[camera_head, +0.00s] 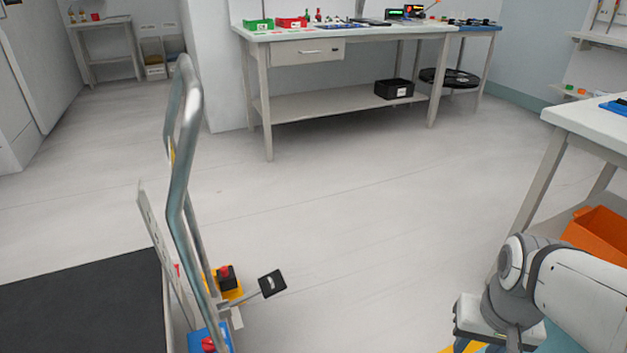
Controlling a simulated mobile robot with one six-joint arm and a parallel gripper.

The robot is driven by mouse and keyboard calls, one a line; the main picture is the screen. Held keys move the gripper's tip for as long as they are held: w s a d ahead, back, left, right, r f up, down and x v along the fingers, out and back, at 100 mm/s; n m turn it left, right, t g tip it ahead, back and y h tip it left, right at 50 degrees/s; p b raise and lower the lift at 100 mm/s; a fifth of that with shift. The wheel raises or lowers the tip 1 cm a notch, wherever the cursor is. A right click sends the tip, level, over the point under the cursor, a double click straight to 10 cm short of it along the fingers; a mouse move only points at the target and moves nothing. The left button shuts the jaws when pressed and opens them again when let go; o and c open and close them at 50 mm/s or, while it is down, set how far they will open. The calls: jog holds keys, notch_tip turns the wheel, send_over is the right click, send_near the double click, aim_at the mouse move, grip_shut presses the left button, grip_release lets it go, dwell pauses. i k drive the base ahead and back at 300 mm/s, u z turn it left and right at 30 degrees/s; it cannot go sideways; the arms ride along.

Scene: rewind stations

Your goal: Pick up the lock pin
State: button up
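I cannot single out the lock pin for certain. A red knob (225,270) sits on a black block over a yellow plate at the metal-framed cart in the lower left. A second red knob (208,344) sits on a blue base at the bottom edge. Either could be a pin head; I cannot tell. Part of my white and grey arm shows at the lower right, well apart from both knobs. My gripper's fingers are not visible.
The cart's tall metal handle (175,190) rises at left beside a dark deck (85,310). A workbench (345,35) with green and red bins stands at the back. A white table (590,120) and orange bin (600,232) are at right. The middle floor is clear.

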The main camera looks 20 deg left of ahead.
aim_at(225, 269)
jog(key=u, duration=0.3)
jog(key=i, duration=1.25)
jog(key=u, duration=0.8)
jog(key=i, duration=0.45)
jog(key=u, duration=0.45)
jog(key=k, duration=0.85)
jog(key=u, duration=0.15)
jog(key=i, duration=0.85)
jog(key=z, duration=0.05)
